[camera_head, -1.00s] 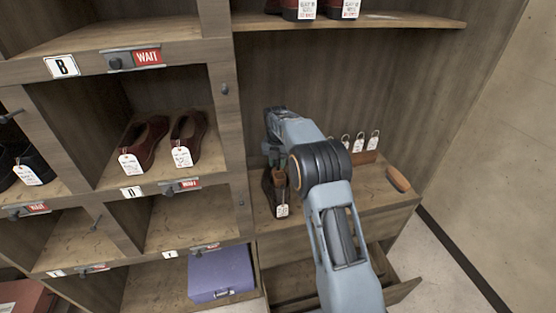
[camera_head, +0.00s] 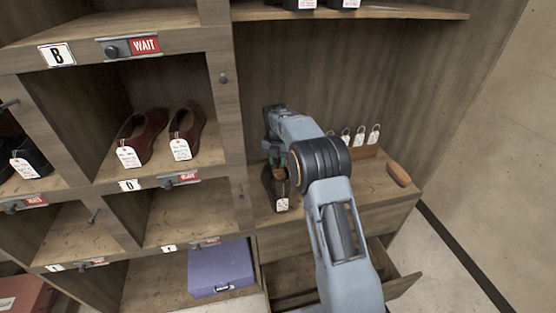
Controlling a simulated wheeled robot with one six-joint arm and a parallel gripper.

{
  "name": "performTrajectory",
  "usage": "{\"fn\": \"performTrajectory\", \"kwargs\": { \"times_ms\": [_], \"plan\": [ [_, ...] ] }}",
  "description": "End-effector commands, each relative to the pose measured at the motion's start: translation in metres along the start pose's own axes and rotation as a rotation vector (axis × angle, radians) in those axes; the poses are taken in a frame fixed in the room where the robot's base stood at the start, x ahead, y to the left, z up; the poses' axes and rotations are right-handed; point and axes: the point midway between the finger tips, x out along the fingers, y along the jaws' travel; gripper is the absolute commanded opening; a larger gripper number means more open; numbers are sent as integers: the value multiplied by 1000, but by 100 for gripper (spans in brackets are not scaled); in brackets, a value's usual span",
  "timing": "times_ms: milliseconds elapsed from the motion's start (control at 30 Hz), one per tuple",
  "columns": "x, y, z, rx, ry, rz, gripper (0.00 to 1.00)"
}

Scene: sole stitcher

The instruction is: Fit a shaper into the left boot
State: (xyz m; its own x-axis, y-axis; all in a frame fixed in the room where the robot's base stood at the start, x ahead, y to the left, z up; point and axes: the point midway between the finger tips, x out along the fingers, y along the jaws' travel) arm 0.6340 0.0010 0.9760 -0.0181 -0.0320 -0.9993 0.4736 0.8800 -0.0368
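A dark boot or shoe (camera_head: 268,186) with a white tag stands on the wooden bench, just below and in front of my gripper. A small brown piece (camera_head: 279,173) shows at its opening; it may be a shaper, but I cannot tell how deep it sits. My gripper (camera_head: 270,152) points down over the boot, and its fingertips are largely hidden behind my wrist and arm. I cannot see whether they are open or touch the brown piece. Only one boot shows on the bench; a second could be hidden by my arm.
A rack with several white tags (camera_head: 360,138) stands behind my arm. An orange-brown wooden piece (camera_head: 398,175) lies at the bench's right end. An open drawer (camera_head: 400,287) juts out below. Cubbies at left hold brown shoes (camera_head: 140,138) and a purple box (camera_head: 221,267).

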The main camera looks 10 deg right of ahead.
Motion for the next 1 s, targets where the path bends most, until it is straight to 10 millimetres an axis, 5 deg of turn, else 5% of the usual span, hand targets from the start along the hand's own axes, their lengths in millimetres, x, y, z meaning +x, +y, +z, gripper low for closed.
{"fn": "performTrajectory", "kwargs": {
  "times_ms": [300,633,1000],
  "plan": [
    [0,0,0,0,0,0,60],
    [-7,0,0,0,-2,1,60],
    [-77,0,1,0,-4,2,60]
  ]
}}
